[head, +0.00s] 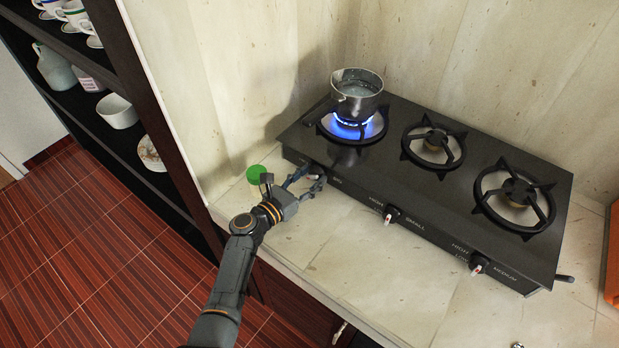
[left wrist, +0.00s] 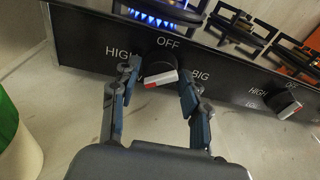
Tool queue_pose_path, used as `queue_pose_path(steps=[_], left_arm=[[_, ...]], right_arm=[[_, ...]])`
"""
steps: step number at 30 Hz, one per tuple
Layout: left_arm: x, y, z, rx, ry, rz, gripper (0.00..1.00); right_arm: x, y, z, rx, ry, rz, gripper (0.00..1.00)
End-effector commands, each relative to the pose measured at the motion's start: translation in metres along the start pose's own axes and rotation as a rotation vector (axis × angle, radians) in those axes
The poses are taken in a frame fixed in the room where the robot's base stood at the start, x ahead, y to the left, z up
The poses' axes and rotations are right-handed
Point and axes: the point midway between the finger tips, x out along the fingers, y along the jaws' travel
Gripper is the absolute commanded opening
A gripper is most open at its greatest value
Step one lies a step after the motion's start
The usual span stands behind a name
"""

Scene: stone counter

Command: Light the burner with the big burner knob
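The big burner knob (left wrist: 160,72) is dark with a red and white grip bar, on the stove's front panel between the labels HIGH, OFF and BIG. In the head view it is hidden behind my left gripper (head: 306,182). In the left wrist view my left gripper (left wrist: 158,68) has a finger on each side of the knob, spread about its width; firm contact cannot be told. The big burner (head: 352,128) burns with a blue flame under a metal pot (head: 357,92). My right gripper is not in view.
The black stove (head: 400,185) has two other burners, unlit, with a small knob (head: 391,214) and a medium knob (head: 479,265). A green round thing (head: 256,174) sits left of my gripper. Dishes stand on the shelf (head: 95,72) at left. The front counter (head: 350,255) is mostly clear.

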Motion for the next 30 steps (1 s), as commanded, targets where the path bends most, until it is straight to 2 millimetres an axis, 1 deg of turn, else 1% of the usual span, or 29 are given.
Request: queue_pose_path(steps=[7, 11, 14, 21, 24, 27, 30], left_arm=[[-0.003, 0.000, 0.000, 0.001, 0.001, 0.001, 0.45], [-0.015, 0.001, -0.001, 0.003, 0.002, 0.001, 0.45], [-0.031, 0.000, -0.001, 0.003, 0.002, 0.001, 0.45], [-0.082, 0.001, -0.002, 0.002, 0.003, 0.002, 0.45], [-0.099, 0.000, -0.001, 0.001, 0.003, 0.000, 0.45], [-0.111, 0.000, -0.001, 0.000, 0.002, 0.001, 0.45], [-0.117, 0.000, -0.001, 0.000, 0.001, 0.001, 0.45]], right_arm=[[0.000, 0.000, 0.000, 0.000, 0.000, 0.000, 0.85], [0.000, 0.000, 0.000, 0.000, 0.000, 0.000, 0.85], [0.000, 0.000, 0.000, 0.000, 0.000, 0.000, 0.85], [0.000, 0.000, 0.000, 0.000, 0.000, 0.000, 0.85], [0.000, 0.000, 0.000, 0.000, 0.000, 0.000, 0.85], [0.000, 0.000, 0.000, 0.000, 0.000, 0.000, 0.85], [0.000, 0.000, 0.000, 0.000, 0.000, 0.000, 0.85]])
